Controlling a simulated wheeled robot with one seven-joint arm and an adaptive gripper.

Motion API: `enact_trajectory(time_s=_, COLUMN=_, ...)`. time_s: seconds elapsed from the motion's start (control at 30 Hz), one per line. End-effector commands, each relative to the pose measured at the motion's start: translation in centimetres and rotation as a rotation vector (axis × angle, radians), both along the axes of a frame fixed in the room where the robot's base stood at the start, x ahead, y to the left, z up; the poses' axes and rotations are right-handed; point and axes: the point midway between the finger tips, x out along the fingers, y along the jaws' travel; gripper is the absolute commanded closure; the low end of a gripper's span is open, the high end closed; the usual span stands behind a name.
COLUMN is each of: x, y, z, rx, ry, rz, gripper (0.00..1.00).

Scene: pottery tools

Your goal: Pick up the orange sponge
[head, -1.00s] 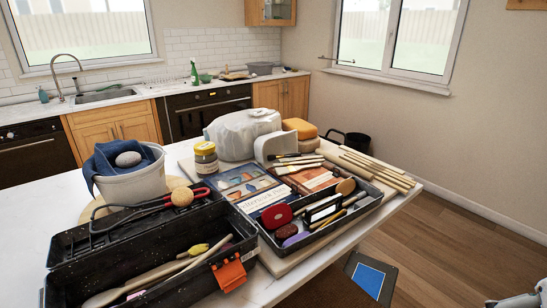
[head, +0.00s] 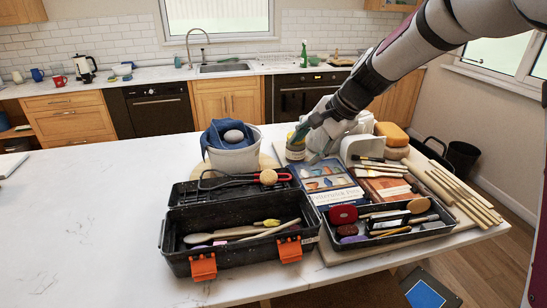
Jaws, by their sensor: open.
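The orange sponge (head: 391,131) lies on top of a stack of similar tan-orange blocks (head: 393,149) at the back right of the table's clutter. Its top and front show clearly. My gripper (head: 310,147) hangs open and empty above the books, beside the yellow-lidded jar (head: 295,147), which it partly hides. It is well to the left of the sponge and apart from it. A white rounded block (head: 358,147) stands between them.
A black toolbox (head: 240,238) and its tool-filled tray (head: 388,222) stand in front. A bucket with a blue cloth (head: 233,158) is at left, wooden sticks (head: 465,196) at right. The marble table (head: 75,220) is clear at left.

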Motion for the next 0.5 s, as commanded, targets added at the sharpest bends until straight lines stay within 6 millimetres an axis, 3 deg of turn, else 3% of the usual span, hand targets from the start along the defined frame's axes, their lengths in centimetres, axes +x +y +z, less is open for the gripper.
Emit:
enact_trajectory(time_s=0.2, x=3.8, y=2.4, z=-3.7, rx=0.118, ry=0.088, rz=-0.156, gripper=0.50)
enact_trajectory(time_s=0.5, x=5.8, y=3.9, z=-6.6, rx=0.174, ry=0.130, rz=-0.235, gripper=0.50)
